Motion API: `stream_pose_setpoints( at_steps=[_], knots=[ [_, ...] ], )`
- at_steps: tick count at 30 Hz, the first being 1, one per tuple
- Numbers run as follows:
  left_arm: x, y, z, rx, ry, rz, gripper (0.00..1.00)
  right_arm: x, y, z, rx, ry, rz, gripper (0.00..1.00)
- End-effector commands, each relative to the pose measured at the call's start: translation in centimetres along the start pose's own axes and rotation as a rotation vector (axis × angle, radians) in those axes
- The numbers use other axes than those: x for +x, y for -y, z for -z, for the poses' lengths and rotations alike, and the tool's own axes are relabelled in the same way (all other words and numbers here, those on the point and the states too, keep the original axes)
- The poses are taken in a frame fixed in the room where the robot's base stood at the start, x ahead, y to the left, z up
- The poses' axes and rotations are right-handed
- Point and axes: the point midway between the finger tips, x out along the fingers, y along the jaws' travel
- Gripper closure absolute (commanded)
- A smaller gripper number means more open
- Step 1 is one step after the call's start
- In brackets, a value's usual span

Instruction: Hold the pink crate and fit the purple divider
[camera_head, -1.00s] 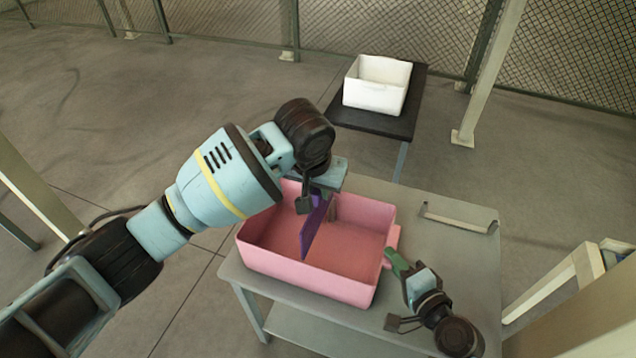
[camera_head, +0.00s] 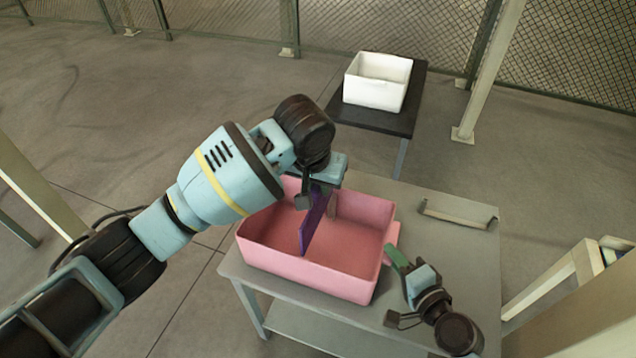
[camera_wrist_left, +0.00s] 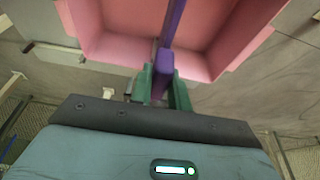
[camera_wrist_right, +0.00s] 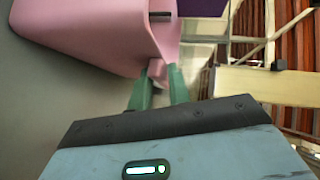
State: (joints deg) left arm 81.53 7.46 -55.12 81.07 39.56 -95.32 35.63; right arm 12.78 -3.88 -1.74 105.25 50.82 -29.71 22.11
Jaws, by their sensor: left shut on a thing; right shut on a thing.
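The pink crate (camera_head: 300,272) stands open side up on the grey table. The purple divider (camera_head: 311,225) is upright above and partly within the crate, near its middle. My left gripper (camera_head: 317,193) is shut on the divider's far end; the left wrist view shows its green fingers (camera_wrist_left: 163,85) around the divider (camera_wrist_left: 173,28). The divider's lower edge and any slot there cannot be made out. My right gripper (camera_head: 394,257) is shut on the tab at the crate's right side; the right wrist view shows its fingers (camera_wrist_right: 158,88) at the crate (camera_wrist_right: 95,35).
The grey table (camera_head: 460,255) has bare room right of the crate, with a grey handle-like bar (camera_head: 458,218) lying there. A white bin (camera_head: 376,82) stands on a dark table (camera_head: 385,122) behind. A mesh fence closes off the back.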

Motion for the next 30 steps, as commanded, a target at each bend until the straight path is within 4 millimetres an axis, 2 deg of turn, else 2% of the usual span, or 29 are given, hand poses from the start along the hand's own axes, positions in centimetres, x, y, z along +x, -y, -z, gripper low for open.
stream_pose_setpoints(
  at_steps=[20, 30],
  knots=[
    [0.04, -0.08, -0.02, -0.001, 0.0, -0.002, 1.0, -0.03, -0.2, -0.03, 0.0, 0.001, -0.004, 1.0],
    [0.7, -0.09, -0.21, -0.001, 0.0, -0.002, 1.0, -0.03, -0.21, -0.03, 0.0, 0.001, -0.005, 1.0]
  ],
)
